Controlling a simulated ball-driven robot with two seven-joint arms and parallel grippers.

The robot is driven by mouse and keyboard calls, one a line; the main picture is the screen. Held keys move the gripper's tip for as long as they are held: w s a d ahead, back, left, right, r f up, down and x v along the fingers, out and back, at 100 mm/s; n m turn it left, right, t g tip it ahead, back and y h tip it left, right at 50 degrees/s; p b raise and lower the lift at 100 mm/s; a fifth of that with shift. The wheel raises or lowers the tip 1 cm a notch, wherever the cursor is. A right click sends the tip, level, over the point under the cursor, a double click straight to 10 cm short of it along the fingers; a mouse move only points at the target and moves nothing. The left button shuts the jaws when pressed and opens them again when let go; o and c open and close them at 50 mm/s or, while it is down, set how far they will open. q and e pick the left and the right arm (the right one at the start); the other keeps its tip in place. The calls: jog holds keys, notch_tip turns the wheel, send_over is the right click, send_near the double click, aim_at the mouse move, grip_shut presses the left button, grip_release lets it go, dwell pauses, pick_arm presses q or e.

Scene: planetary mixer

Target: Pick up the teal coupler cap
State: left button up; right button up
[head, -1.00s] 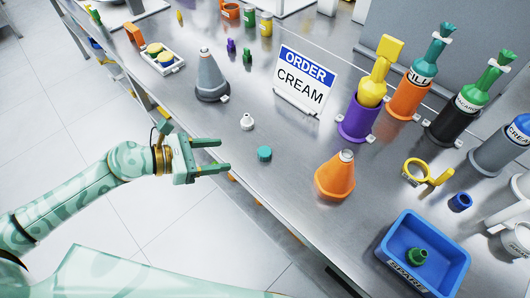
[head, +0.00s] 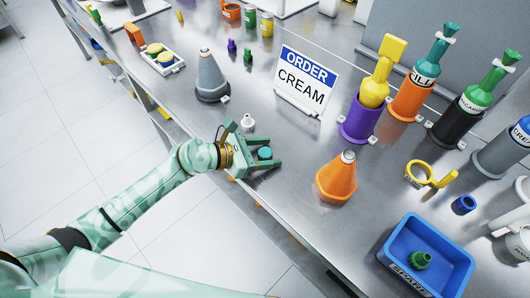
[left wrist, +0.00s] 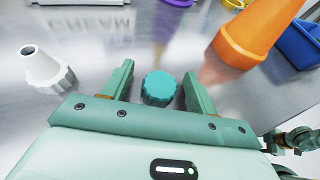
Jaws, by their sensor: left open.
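The teal coupler cap (head: 265,153) stands on the metal counter near its front edge. In the left wrist view the cap (left wrist: 158,88) sits between the two fingers, with a gap on each side. My left gripper (head: 266,153) is open around the cap, one finger on either side, and does not appear to touch it. The fingers also show in the left wrist view (left wrist: 158,85).
A small white nozzle piece (head: 248,122) stands close beside the left gripper. An orange cone (head: 336,180) stands to the right. A grey cone (head: 211,80) and the order sign (head: 305,80) are further back. A blue bin (head: 435,240) is at the lower right.

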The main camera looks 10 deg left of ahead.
pick_arm(q)
jog(key=shift+c, duration=0.4)
jog(key=c, duration=0.9)
jog(key=shift+r, duration=0.1)
jog(key=shift+c, duration=0.2)
